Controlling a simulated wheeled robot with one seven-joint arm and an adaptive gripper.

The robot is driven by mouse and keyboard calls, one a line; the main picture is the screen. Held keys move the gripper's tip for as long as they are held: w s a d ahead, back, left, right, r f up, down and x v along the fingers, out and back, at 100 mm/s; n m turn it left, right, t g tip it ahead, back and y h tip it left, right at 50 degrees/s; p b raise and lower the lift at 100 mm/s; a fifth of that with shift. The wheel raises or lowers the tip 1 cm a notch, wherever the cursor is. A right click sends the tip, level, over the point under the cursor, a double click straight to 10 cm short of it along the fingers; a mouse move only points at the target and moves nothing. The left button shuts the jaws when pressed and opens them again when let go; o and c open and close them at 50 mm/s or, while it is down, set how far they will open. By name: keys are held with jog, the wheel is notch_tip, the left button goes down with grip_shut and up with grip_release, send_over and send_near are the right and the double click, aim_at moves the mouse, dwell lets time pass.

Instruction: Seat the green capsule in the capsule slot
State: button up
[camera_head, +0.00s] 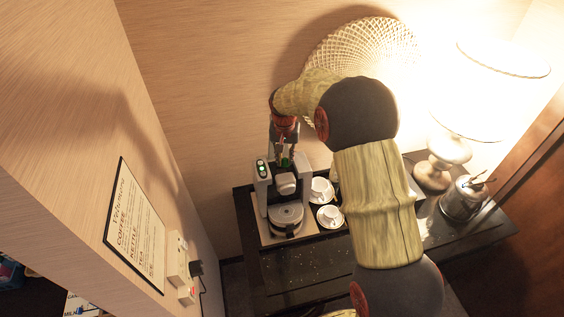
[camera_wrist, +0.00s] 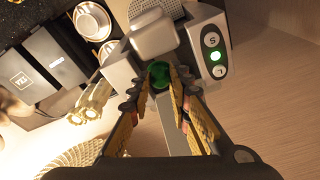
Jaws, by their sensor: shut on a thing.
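The green capsule (camera_wrist: 160,75) is between the fingertips of my gripper (camera_wrist: 160,90), which is shut on it. In the head view the green capsule (camera_head: 285,161) shows as a small green patch under my gripper (camera_head: 284,152), at the top rear of the coffee machine (camera_head: 287,188). In the wrist view the capsule lies just behind the grey head of the coffee machine (camera_wrist: 153,33). The capsule slot is hidden, and I cannot tell whether the capsule touches it.
White cups on saucers (camera_head: 329,216) stand right of the machine, close to it. A metal kettle (camera_head: 462,199) and a lit lamp (camera_head: 490,90) are farther right. A woven round ornament (camera_head: 365,45) is on the wall behind. The black tray (camera_head: 300,275) in front has free room.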

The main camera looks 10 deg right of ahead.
jog(key=shift+w+a+f, duration=0.15)
jog(key=shift+w+f, duration=0.3)
jog(key=shift+f, duration=0.1)
jog(key=shift+w+a+f, duration=0.15)
jog(key=shift+w+f, duration=0.25)
jog(key=shift+f, duration=0.1)
notch_tip(320, 180, down, 3)
jog(key=shift+w+f+p, duration=0.15)
jog(key=shift+f+p, duration=0.05)
jog(key=shift+p, duration=0.35)
jog(key=shift+f, duration=0.1)
jog(key=shift+s+f+b, duration=0.2)
jog(key=shift+f+b, duration=0.3)
jog(key=shift+b, duration=0.05)
jog(key=o, duration=0.7)
jog(key=shift+f, duration=0.2)
jog(key=shift+o, duration=0.2)
